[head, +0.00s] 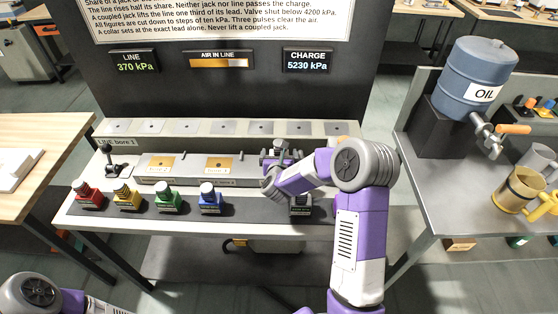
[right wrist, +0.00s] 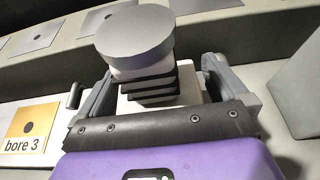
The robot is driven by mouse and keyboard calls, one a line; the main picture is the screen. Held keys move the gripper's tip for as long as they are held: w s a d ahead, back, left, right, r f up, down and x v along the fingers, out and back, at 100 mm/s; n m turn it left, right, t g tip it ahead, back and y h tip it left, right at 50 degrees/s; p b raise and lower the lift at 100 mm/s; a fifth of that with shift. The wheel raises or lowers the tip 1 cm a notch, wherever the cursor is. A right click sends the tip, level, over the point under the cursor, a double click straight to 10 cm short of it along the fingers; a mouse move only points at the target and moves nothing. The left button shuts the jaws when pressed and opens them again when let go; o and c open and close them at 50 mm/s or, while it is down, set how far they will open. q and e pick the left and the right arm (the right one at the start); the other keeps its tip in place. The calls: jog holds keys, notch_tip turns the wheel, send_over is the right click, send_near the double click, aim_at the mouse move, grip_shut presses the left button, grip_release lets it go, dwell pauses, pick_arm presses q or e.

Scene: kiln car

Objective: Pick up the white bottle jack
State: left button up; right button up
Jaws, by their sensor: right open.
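The white bottle jack shows in the right wrist view (right wrist: 148,38) with a round grey cap, black ribs below it and a white body. My right gripper (right wrist: 160,92) is open, with one finger on each side of the jack. I cannot tell whether the fingers touch it, and its base is hidden. In the head view my right gripper (head: 279,153) is at the right part of the bench, around the jack's grey top. The red (head: 88,195), yellow (head: 127,197), green (head: 168,199) and blue (head: 210,199) jacks stand upright in a front row. My left gripper is out of frame.
A grey block with gold bore plates (head: 218,163) lies behind the row; bore 3 (right wrist: 30,125) is left of the jack. A dark labelled piece (head: 300,205) is partly under my right arm. A blue oil drum (head: 475,75) and mugs (head: 519,188) stand on the right bench.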

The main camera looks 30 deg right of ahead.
jog(key=c, duration=1.6)
jog(key=shift+w+r, duration=0.1)
jog(key=shift+r, duration=0.05)
jog(key=shift+c, duration=0.7)
